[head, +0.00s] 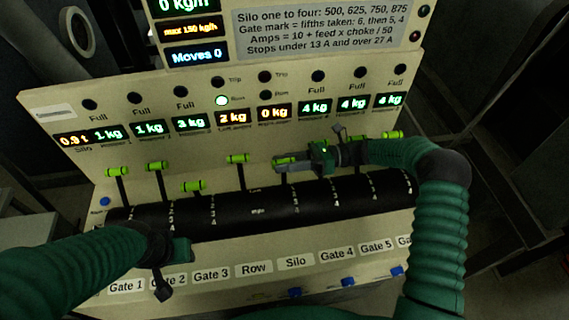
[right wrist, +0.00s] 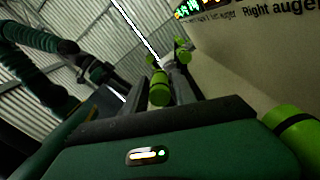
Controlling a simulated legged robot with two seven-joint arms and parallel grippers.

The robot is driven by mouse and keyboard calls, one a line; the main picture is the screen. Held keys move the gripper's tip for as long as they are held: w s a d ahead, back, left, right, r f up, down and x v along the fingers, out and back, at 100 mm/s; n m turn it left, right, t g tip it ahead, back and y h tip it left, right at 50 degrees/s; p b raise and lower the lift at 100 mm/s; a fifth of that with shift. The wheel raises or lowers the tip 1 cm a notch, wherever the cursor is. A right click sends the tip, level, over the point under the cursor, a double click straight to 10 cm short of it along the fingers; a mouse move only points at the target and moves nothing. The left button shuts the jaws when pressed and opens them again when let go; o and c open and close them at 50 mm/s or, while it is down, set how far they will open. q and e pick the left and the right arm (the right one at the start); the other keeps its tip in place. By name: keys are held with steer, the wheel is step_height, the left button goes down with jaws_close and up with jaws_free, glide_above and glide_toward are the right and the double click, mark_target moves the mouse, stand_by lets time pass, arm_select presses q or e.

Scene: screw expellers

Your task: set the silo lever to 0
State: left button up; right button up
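The silo lever has a green cylindrical handle (head: 281,160), fifth from the left on the console. My right gripper (head: 290,162) is at this handle, coming from the right, its fingers above and below it in the head view. In the right wrist view the green handle (right wrist: 160,90) lies between the finger bars (right wrist: 183,84), with a seeming gap on one side. The lever's shaft and scale are partly hidden. My left gripper (head: 168,262) hangs low over the Gate 2 label; its finger opening is not clear.
Other green-handled levers stand close by: the row lever (head: 238,158) to the left, the Gate 3 lever (head: 193,186) tilted lower, and the rightmost lever (head: 393,134). The black drum (head: 255,208) runs below them. Displays and a text panel (head: 320,28) rise behind.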

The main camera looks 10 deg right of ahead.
steer(key=shift+o, duration=0.7)
steer(key=d+b, duration=0.4)
steer(key=d, duration=1.3)
steer(key=shift+b, duration=0.35)
